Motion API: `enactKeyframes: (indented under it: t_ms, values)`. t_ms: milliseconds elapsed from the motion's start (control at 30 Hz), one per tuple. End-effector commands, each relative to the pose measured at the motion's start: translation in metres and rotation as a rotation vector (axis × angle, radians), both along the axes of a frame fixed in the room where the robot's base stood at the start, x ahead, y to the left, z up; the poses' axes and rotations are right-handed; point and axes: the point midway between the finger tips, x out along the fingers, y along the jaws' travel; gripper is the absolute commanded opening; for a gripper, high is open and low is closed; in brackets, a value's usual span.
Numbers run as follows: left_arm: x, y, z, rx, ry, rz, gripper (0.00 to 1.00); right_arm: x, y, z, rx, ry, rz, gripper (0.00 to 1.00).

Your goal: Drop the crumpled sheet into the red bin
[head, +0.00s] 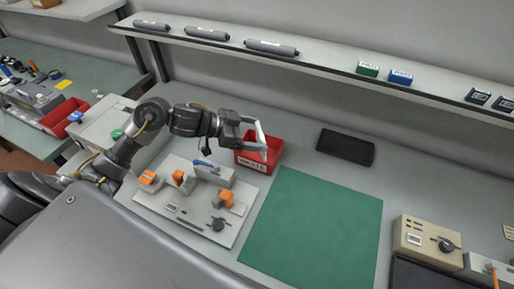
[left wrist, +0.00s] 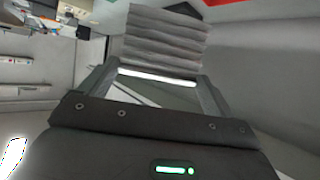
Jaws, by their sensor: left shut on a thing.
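My left gripper (head: 262,147) reaches in from the left and hangs over the red bin (head: 276,151), which has a white label on its front. In the left wrist view the gripper (left wrist: 158,75) is shut on a grey, ridged crumpled sheet (left wrist: 165,38) at its fingertips. In the head view the sheet cannot be told apart from the pale fingers. The fingers hide part of the bin's inside. A red strip, which may be the bin, shows at the top of the wrist view. My right gripper is not in view.
A shelf (head: 335,68) with cartridges and boxes runs above. Another red bin (head: 64,117) stands far left.

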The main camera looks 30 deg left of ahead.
Motion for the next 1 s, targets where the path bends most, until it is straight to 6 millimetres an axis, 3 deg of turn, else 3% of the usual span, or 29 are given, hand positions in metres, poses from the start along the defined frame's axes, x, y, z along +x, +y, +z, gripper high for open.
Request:
enactKeyframes:
  t_ms: [33, 100, 200, 367, 667, 1000]
  values:
    - [0.014, 0.009, 0.007, -0.010, 0.010, 0.030, 0.69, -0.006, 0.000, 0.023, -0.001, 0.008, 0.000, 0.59]
    - [0.031, 0.021, -0.002, -0.008, 0.011, 0.065, 0.69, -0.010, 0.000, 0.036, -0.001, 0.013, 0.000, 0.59]
    - [0.048, 0.036, -0.018, 0.002, 0.015, 0.106, 0.69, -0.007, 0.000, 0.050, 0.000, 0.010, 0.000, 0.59]
    - [0.059, 0.050, -0.039, 0.020, 0.023, 0.141, 0.69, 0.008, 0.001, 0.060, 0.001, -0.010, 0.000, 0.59]
    - [0.060, 0.053, -0.051, 0.027, 0.022, 0.145, 0.69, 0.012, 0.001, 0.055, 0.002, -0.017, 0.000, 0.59]
    - [0.060, 0.052, -0.083, 0.026, 0.022, 0.145, 0.69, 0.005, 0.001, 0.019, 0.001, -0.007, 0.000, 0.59]
